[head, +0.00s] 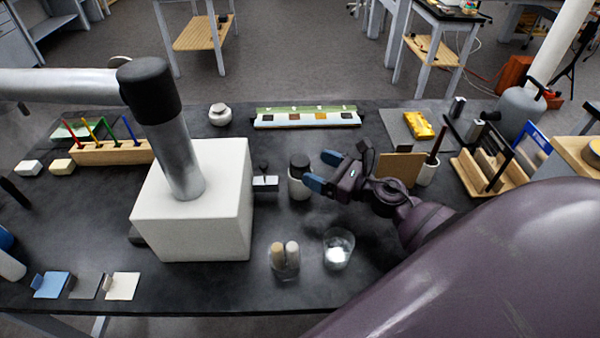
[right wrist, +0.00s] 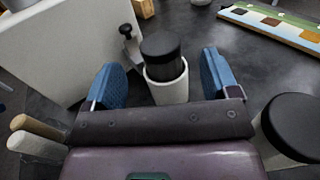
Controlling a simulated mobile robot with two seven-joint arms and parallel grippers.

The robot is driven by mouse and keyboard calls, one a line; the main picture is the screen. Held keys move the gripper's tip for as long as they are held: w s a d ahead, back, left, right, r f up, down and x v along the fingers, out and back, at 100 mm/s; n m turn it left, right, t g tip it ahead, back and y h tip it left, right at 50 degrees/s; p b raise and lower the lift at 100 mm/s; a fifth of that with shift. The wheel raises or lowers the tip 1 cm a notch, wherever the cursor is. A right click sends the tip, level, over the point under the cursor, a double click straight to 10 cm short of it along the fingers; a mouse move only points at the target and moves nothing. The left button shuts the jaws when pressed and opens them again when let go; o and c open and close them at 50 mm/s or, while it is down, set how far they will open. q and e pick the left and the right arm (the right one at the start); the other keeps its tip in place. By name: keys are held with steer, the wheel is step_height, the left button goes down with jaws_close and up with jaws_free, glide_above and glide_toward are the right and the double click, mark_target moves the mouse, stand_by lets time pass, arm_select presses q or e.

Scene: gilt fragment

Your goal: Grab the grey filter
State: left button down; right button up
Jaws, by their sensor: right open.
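A small flat grey square (head: 85,286) with a clip lies at the table's front left, between a blue and a cream one; it may be the grey filter, but I cannot be sure. My right gripper (head: 322,171) is far from it, at mid table. It is open and empty, its blue fingers (right wrist: 168,80) spread. Between and just beyond them in the right wrist view stands a white cup (right wrist: 167,91) with a black cylinder (right wrist: 160,50) in it. I cannot tell whether they touch. My left gripper is not in view.
A white box (head: 190,230) with a silver tube (head: 180,160) above it stands left of the gripper. Two pale rods (head: 285,256) and a clear glass (head: 338,249) stand in front. Another black-topped cylinder (right wrist: 293,128) is close on the right in the wrist view.

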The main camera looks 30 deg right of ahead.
mark_target(309, 165)
steer(key=shift+w+a, duration=0.25)
steer(key=shift+w, duration=0.2)
steer(key=shift+p+x, duration=0.7)
steer(key=shift+x, duration=1.6)
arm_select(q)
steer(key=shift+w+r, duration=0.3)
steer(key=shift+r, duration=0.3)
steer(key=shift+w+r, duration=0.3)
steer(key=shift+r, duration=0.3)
arm_select(e)
steer(key=shift+f, duration=0.1)
steer(key=shift+c, duration=0.3)
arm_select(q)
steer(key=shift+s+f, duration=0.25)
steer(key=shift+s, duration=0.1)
arm_select(e)
steer(key=c, duration=1.2)
